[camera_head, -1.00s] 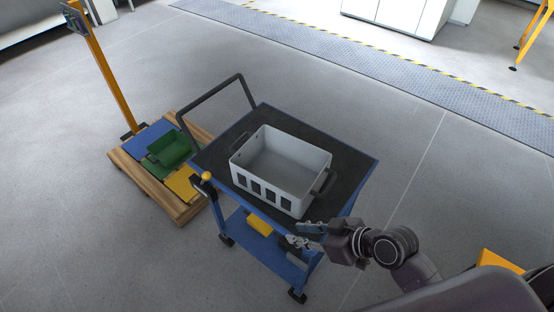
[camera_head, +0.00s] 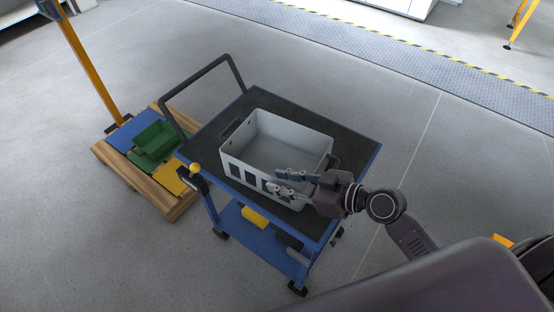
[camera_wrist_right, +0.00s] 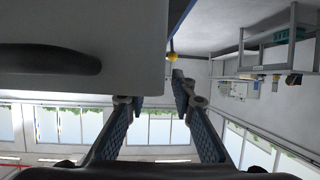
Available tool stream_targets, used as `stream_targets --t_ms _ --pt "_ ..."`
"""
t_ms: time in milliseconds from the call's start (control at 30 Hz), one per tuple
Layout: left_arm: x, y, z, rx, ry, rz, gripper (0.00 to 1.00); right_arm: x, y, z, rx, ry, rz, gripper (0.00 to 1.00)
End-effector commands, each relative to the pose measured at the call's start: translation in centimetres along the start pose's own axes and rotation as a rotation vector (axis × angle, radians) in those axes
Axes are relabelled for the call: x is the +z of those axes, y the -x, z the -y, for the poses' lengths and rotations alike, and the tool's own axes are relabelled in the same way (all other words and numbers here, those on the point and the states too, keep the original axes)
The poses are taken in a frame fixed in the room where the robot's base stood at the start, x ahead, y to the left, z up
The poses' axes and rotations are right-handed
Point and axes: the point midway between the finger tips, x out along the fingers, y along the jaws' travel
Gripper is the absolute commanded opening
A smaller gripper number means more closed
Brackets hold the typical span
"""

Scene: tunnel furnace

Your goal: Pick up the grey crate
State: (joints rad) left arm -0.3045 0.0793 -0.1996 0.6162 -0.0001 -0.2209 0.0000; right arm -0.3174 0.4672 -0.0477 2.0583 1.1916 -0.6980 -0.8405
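The light grey crate (camera_head: 293,131) stands upright and empty on the dark top of a blue cart. It has slots in its front wall and dark handles on its ends. My right gripper (camera_head: 274,181) is open at the crate's near right part; its fingers overlap the crate in the head view, and contact cannot be told. In the right wrist view, a crate wall (camera_wrist_right: 130,60) with a dark handle fills the upper left. The open fingers (camera_wrist_right: 152,98) show below and right of it, with nothing between them. My left gripper is not in view.
The blue cart (camera_head: 345,155) has a push handle (camera_head: 197,72) at its left and a lower shelf with a yellow item (camera_head: 254,216). A wooden pallet (camera_head: 150,188) with a green bin (camera_head: 155,138) stands left of it. The floor to the right is clear.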

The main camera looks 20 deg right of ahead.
Motion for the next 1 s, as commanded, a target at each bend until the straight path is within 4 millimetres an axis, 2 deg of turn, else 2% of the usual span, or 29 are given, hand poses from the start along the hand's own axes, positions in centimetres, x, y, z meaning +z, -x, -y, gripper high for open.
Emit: stream_targets --t_ms 200,333,633,667,867,1000 --pt "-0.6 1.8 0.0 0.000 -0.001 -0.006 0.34 -0.8 -2.8 0.0 0.000 -0.004 -0.003 0.23" --pt "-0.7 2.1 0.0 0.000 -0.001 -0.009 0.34 -0.5 -4.4 -0.1 0.001 -0.003 -0.001 0.23" --pt "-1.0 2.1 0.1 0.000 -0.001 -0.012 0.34 -0.2 -5.1 0.0 -0.001 0.000 0.002 0.23" --pt "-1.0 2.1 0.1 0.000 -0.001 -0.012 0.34 -0.2 -5.0 0.0 -0.001 0.000 0.002 0.22" --pt "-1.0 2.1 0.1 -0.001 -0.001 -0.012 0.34 -0.2 -5.0 0.0 0.000 -0.001 0.002 0.00" --pt "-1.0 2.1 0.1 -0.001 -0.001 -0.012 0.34 -0.2 -5.0 0.0 0.000 -0.001 0.002 0.00"
